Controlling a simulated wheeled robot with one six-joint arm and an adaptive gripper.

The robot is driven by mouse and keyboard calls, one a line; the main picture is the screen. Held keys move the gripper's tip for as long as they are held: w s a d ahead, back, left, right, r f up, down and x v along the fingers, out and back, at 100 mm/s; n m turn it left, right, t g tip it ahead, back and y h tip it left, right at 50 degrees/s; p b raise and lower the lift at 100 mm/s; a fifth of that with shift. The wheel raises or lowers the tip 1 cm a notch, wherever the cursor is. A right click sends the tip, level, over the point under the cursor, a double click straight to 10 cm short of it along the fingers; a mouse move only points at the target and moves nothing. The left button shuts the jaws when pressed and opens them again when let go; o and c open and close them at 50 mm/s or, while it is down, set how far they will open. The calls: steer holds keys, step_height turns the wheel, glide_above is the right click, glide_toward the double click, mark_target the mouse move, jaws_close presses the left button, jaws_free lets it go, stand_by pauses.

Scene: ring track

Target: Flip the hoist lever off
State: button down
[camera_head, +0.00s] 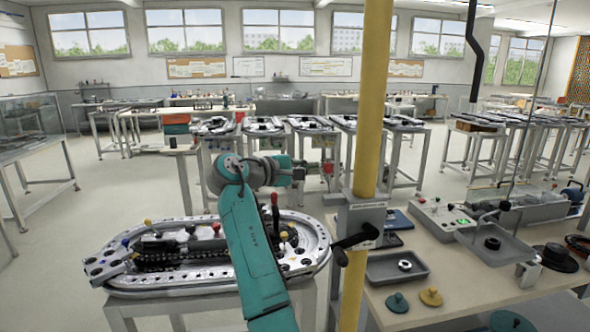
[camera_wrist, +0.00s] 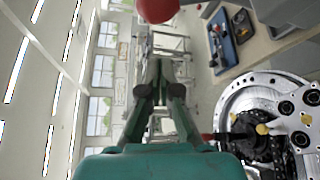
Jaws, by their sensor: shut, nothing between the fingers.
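A grey box (camera_head: 365,218) with a label strip is fixed to the yellow column (camera_head: 373,100). A black lever (camera_head: 355,240) with a dark knob sticks out from it, slanting down to the left; I take this as the hoist lever, but its label is too small to read. My gripper (camera_head: 318,171) is above and left of the box, pointing right, its tips near or behind the column. In the wrist view my gripper (camera_wrist: 161,75) is shut and empty. A red ball (camera_wrist: 158,8) shows at the top edge there; I cannot tell what it belongs to.
The metal ring track (camera_head: 180,283) with a red-handled lever (camera_head: 275,215) lies below my arm. A bench (camera_head: 460,270) at right holds a grey tray (camera_head: 397,268), a control panel (camera_head: 440,215) and discs. A thin cable hangs at right.

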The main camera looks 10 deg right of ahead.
mark_target(329, 176)
steer(key=shift+s+d+r, duration=0.2)
steer(key=shift+s, duration=0.4)
steer(key=shift+s+d+r, duration=0.15)
steer(key=shift+s, duration=0.45)
steer(key=shift+s+d+r, duration=0.2)
steer(key=shift+s, duration=0.4)
steer(key=shift+s+r+m+t, duration=0.25)
steer(key=shift+s+m+t, duration=0.05)
steer(key=shift+m, duration=0.2)
steer(key=s+m+h, duration=0.4)
steer(key=s+m, duration=0.2)
steer(key=m, duration=0.2)
steer(key=shift+r+m+t+h, duration=0.4)
steer(key=shift+r, duration=0.05)
steer(key=shift+s, duration=0.1)
